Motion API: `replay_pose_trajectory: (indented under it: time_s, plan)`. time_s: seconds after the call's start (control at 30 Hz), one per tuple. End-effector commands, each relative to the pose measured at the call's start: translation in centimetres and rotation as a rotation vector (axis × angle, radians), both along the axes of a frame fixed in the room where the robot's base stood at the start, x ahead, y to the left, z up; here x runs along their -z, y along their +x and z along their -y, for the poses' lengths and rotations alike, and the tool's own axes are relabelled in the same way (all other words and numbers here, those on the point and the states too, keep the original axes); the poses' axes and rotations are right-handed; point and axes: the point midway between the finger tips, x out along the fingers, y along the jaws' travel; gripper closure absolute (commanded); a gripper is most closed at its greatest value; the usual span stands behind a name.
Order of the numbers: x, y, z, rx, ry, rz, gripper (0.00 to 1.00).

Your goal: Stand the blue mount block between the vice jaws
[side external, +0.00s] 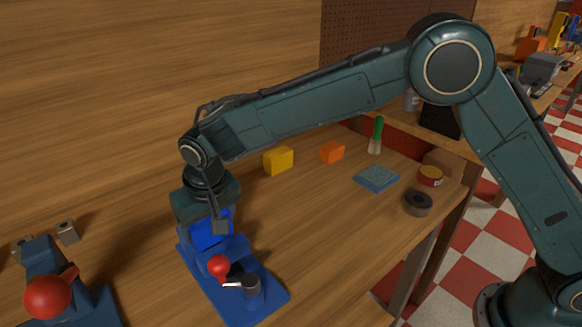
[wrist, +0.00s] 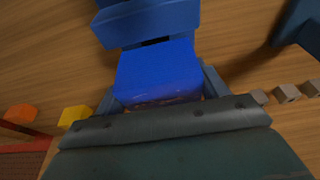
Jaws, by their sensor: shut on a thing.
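The blue mount block (side external: 208,233) is held by my gripper (side external: 214,222) at the far end of the blue vice (side external: 265,296). The vice has a red ball handle and a grey cylinder at its near end. In the wrist view, my gripper (wrist: 162,86) is shut on the bright blue block (wrist: 157,70), one finger on each side. A darker blue part of the vice (wrist: 150,22) lies just beyond the block, with a narrow dark gap between. The block's underside is hidden, so I cannot tell whether it rests in the vice.
Another blue device with a red ball (side external: 47,297) stands at left, near small grey blocks (side external: 67,232). A yellow block (side external: 278,160), orange block (side external: 332,152), blue pad (side external: 377,179) and dark tape roll (side external: 418,203) lie farther right. The bench's middle is clear.

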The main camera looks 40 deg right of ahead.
Motion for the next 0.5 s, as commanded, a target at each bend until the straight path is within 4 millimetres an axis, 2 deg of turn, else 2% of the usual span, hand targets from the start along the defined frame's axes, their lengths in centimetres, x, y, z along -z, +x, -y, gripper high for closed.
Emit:
replay_pose_trajectory:
  time_s: [0.1,0.2,0.5]
  plan:
    - [1.6,0.0,0.0,0.001,-0.002,-0.003,0.56]
    - [2.3,0.0,0.0,0.002,0.0,-0.001,0.56]
    - [2.5,0.0,0.0,0.001,0.0,0.0,0.56]
